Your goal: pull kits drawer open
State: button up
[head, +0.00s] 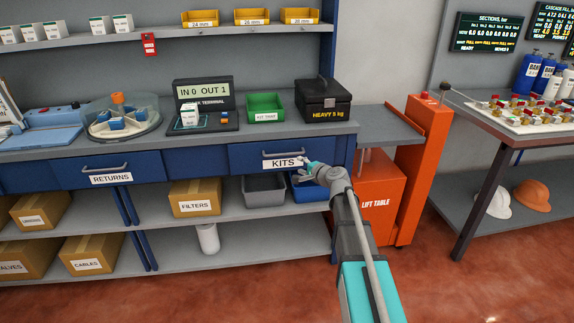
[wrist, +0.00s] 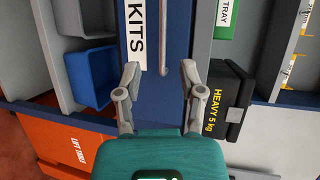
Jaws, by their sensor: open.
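The kits drawer (head: 243,158) is a blue front under the grey worktop, with a white KITS label (head: 280,163). It looks shut, about flush with the worktop edge. In the wrist view, which is turned sideways, its blue front (wrist: 176,25) lies ahead, with the label (wrist: 137,30) and the grey bar handle (wrist: 163,38). My gripper (head: 304,172) is in front of the drawer's right part. In the wrist view my gripper (wrist: 160,72) is open, its fingers apart on either side of the handle's line. The handle looks beyond the fingertips; I see no contact.
The returns drawer (head: 78,172) is at left. A grey bin (head: 264,190) and a blue bin (head: 305,193) stand on the shelf below. The heavy black case (head: 323,102) and green kit tray (head: 265,106) are on the worktop. The orange lift table (head: 379,205) stands close at right.

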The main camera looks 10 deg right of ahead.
aim_at(284, 154)
jog(key=shift+w+d+f+m+t, duration=0.1)
jog(key=shift+w+d+m+t, duration=0.25)
jog(key=shift+d+m, duration=0.2)
jog(key=shift+w+a, duration=0.1)
jog(key=shift+w, duration=0.1)
jog(key=b+x, duration=0.3)
jog(key=x, duration=1)
jog(key=shift+w+f, duration=0.25)
grip_shut()
